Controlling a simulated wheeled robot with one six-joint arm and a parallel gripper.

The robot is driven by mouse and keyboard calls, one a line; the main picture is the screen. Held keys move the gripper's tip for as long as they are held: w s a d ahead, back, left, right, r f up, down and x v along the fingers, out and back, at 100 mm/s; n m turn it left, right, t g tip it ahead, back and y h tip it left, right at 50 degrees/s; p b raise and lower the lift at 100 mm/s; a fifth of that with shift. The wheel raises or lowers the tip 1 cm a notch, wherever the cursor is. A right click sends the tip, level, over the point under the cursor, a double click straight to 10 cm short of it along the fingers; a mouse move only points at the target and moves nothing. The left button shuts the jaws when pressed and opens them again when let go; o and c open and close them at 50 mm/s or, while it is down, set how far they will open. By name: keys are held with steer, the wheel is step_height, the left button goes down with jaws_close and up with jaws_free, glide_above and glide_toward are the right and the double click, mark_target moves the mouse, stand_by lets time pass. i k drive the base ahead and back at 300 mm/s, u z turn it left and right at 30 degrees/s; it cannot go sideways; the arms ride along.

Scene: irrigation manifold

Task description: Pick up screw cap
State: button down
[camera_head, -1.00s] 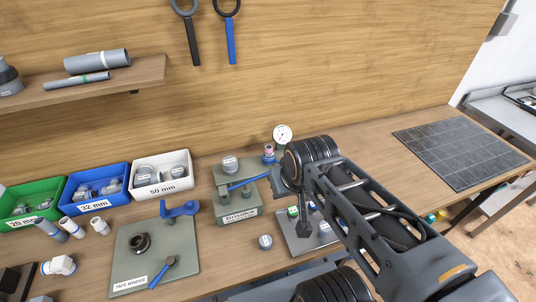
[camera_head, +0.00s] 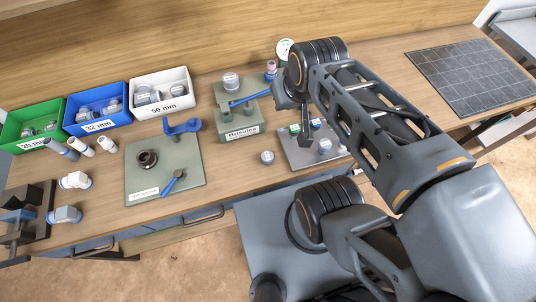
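Several grey round caps are in view, and I cannot tell which one the task means. One grey cap (camera_head: 267,157) lies alone on the bench, just left of a grey plate (camera_head: 301,159). Another grey cap (camera_head: 324,146) sits on that plate, beside small green and blue items. A third grey cap (camera_head: 231,81) stands on top of the green block fixture. My gripper (camera_head: 308,138) points down over the plate, to the right of the lone cap and apart from it. It is dark and small, partly hidden by my arm, and its opening is unclear.
Green, blue and white bins (camera_head: 160,92) with fittings stand at the back left. A pressure gauge (camera_head: 284,50) stands behind my arm. A dark tiled mat (camera_head: 480,75) lies at right, its surface clear.

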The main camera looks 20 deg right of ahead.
mark_target(267, 156)
steer(key=u, duration=0.05)
steer(key=k, duration=1)
steer(key=u, duration=1.65)
steer(key=i, duration=0.85)
steer(key=z, duration=1.45)
